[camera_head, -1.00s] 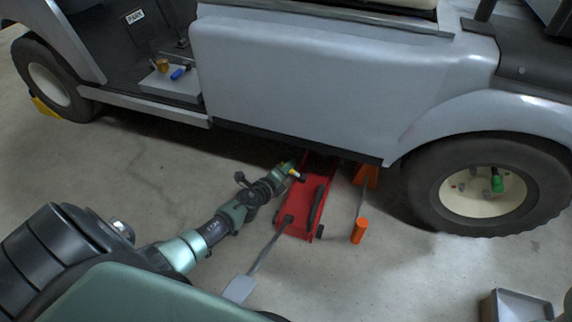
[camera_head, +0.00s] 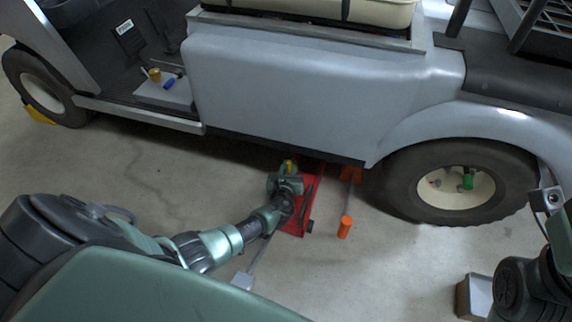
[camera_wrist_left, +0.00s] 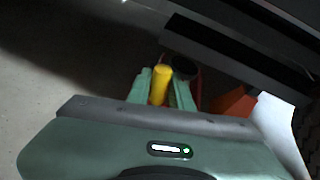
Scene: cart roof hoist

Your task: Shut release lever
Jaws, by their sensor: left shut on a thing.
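The red floor jack (camera_head: 299,222) sits low on the floor, partly under the cart's side. My left arm reaches down to it from the left and covers much of it. The release lever shows as a yellow grip (camera_wrist_left: 160,86) in the left wrist view. My left gripper (camera_wrist_left: 161,92) is shut on it, with one green finger on each side. In the head view the yellow tip (camera_head: 289,165) shows at the end of my left gripper (camera_head: 287,172). The lever's lower part is hidden. My right arm shows at the lower right, its fingers out of view.
The cart body (camera_head: 290,85) overhangs the jack. An orange jack stand (camera_head: 352,173) and an orange-gripped bar (camera_head: 345,228) are right of the jack. The rear wheel (camera_head: 455,182) stands further right. The left floor is open.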

